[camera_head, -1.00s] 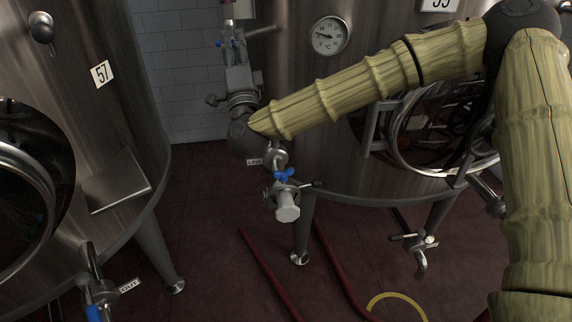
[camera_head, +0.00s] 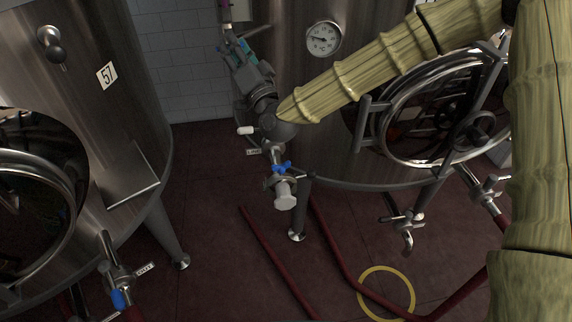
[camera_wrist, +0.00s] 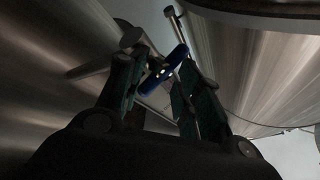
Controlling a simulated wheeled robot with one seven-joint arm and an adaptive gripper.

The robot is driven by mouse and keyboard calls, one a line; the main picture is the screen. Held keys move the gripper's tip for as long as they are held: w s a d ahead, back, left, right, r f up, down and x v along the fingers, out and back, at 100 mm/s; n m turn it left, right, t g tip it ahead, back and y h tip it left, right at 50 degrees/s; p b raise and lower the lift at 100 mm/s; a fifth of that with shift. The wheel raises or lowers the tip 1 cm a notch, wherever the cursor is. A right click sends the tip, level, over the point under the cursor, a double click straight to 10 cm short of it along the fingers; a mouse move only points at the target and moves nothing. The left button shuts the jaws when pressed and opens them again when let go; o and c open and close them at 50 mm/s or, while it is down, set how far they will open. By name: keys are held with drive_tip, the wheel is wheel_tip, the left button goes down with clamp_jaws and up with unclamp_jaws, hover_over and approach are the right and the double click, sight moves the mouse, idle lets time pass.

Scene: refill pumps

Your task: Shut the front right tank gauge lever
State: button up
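A small blue lever (camera_wrist: 163,72) shows in the wrist view, slanting between the two fingers of my gripper (camera_wrist: 160,80). It sits on metal valve fittings close to the tank wall. I cannot tell whether the fingers touch it. In the head view my gripper (camera_head: 236,42) points up beside the left edge of the right tank (camera_head: 290,70), just below a tube with a purple part (camera_head: 225,14). The fingers stand apart, with teal pads. The lever is too small and covered to make out clearly in the head view.
A lower valve with a blue handle (camera_head: 283,167) hangs below my wrist. Tank 57 (camera_head: 105,45) stands at the left, and a round open manway (camera_head: 388,150) is at the right. Red hoses (camera_head: 275,262) and a yellow ring (camera_head: 386,268) lie on the floor.

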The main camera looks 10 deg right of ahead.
drive_tip(key=n+g+p, duration=0.1)
drive_tip(key=n+p, duration=0.2)
drive_tip(key=p, duration=0.2)
drive_tip(key=r+n+g+y+p, duration=0.1)
drive_tip(key=n+g+p, duration=0.1)
drive_tip(key=p, duration=0.3)
drive_tip(key=n+g+p, duration=0.2)
drive_tip(key=n+p, duration=0.2)
drive_tip(key=p, duration=0.2)
drive_tip(key=shift+a+r+n+y, duration=0.15)
drive_tip(key=shift+n+y, duration=0.15)
drive_tip(key=shift+n, duration=0.1)
drive_tip(key=n+g+p, duration=0.1)
drive_tip(key=p, duration=0.2)
drive_tip(key=f+b+v, duration=0.1)
drive_tip(key=b+v, duration=0.3)
drive_tip(key=v, duration=0.7)
drive_tip(key=shift+s+d+f+m+g+h+b, duration=0.4)
drive_tip(key=shift+s+d+f+g+h+b, duration=0.8)
drive_tip(key=shift+f, duration=3.05)
drive_tip(key=shift+s+a+f+m+g+h+p, duration=0.1)
drive_tip(key=shift+s+f+m+g+h, duration=0.5)
drive_tip(key=shift+s+f, duration=2.5)
drive_tip(key=shift+s+d+f+m+g+h+b, duration=0.2)
drive_tip(key=shift+s+d+f+g+h+b, duration=0.65)
drive_tip(key=shift+f, duration=4.5)
drive_tip(key=shift+w+a+g+y, duration=0.25)
drive_tip(key=shift+w+y, duration=0.1)
drive_tip(key=shift+w, duration=0.1)
